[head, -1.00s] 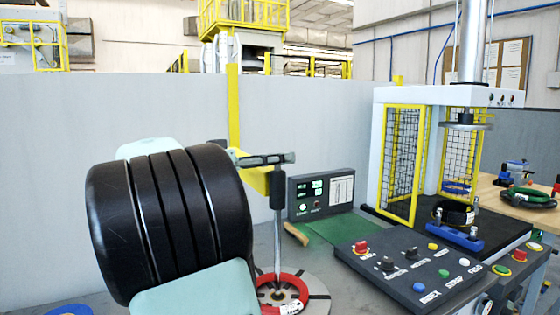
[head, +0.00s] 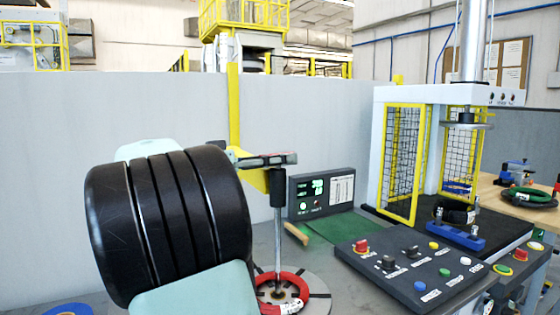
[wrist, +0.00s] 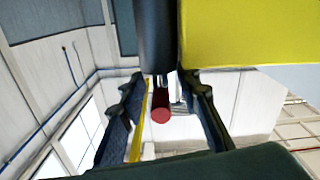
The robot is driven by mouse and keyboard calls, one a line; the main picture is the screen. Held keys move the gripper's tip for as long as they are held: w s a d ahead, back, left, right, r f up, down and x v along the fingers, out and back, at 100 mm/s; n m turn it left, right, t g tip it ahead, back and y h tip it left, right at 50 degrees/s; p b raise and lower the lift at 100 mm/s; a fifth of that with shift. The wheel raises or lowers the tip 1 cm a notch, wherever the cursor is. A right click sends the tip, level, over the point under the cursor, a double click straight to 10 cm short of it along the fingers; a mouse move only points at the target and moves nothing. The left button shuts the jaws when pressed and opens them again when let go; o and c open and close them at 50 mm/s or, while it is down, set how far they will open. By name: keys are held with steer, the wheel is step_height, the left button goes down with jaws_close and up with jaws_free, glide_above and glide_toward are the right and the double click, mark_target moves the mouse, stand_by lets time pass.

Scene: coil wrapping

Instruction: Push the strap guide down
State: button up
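The strap guide appears to be the yellow bracket (head: 257,180) on the yellow post, with a dark cylinder (head: 278,190) above a thin metal rod. The rod reaches down to a red coil (head: 288,301) on a round turntable. My gripper (head: 280,159) is level with the bracket's top, just above the cylinder; my large dark arm link hides part of the approach. In the wrist view my gripper's two fingers (wrist: 162,122) are apart. A red round-ended piece (wrist: 160,115) shows between them, beside the dark cylinder (wrist: 155,35) and yellow bracket (wrist: 245,35). Contact is unclear.
A control panel (head: 425,272) with coloured buttons stands at the right. Behind it is a press with yellow mesh guards (head: 401,165). A small display box (head: 321,195) and a green mat (head: 335,228) lie right of the turntable. A grey partition (head: 60,130) stands behind.

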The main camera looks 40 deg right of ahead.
steer(key=v, duration=1.1)
steer(key=shift+a, duration=0.4)
steer(key=shift+w+d, duration=0.1)
